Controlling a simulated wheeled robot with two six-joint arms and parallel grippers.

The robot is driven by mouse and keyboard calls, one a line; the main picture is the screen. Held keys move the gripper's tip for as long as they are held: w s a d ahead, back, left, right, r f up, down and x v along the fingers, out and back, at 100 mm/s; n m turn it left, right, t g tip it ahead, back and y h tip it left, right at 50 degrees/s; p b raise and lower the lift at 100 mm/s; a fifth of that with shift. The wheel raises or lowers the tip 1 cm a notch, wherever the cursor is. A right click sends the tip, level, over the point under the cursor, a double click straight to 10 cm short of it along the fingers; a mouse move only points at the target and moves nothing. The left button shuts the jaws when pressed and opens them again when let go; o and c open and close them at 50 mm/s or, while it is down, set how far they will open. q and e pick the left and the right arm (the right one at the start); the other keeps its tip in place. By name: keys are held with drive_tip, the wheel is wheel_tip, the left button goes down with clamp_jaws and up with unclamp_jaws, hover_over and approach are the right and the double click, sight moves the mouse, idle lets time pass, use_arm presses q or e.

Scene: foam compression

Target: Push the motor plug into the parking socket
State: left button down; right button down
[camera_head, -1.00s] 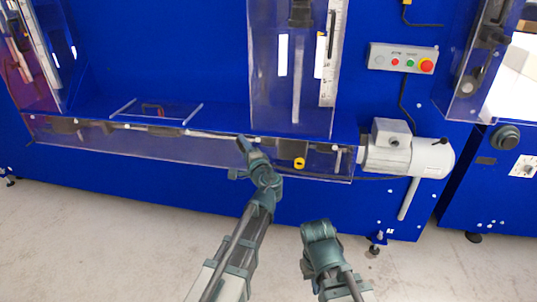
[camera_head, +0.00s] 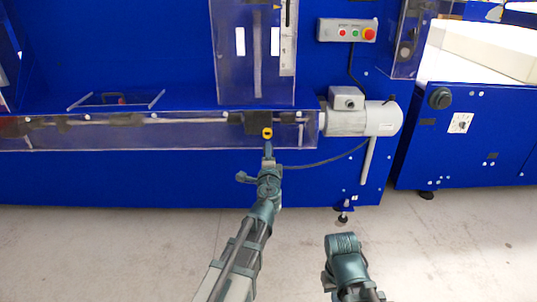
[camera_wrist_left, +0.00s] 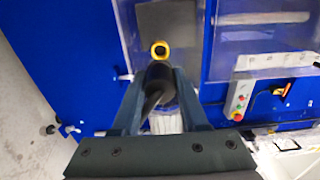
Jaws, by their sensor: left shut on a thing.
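My left gripper (camera_head: 268,152) is shut on the dark motor plug, which shows between the fingers in the left wrist view (camera_wrist_left: 158,74). A black cable (camera_head: 325,161) runs from the motor (camera_head: 362,118) toward this gripper. The parking socket (camera_head: 267,133) has a yellow ring and sits low on the blue machine's front. It also shows just beyond the plug in the left wrist view (camera_wrist_left: 160,47). The plug lines up closely with the ring; I cannot tell whether they touch. My right arm's end (camera_head: 343,246) hangs lower right, away from the machine; its jaws cannot be made out.
A clear guard (camera_head: 90,137) runs along the machine's lower front. A control box (camera_head: 347,30) with coloured buttons is above the motor. A grey lever (camera_head: 368,160) hangs below the motor. The floor in front is bare.

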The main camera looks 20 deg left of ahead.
use_arm(q)
drive_tip(key=shift+w, duration=0.15)
drive_tip(key=x, duration=0.6)
idle(0.3)
drive_tip(key=shift+x, duration=1.3)
idle(1.1)
drive_tip(key=shift+c, duration=1.8)
unclamp_jaws()
drive_tip(key=shift+a, duration=0.1)
drive_tip(key=shift+v, duration=3.05)
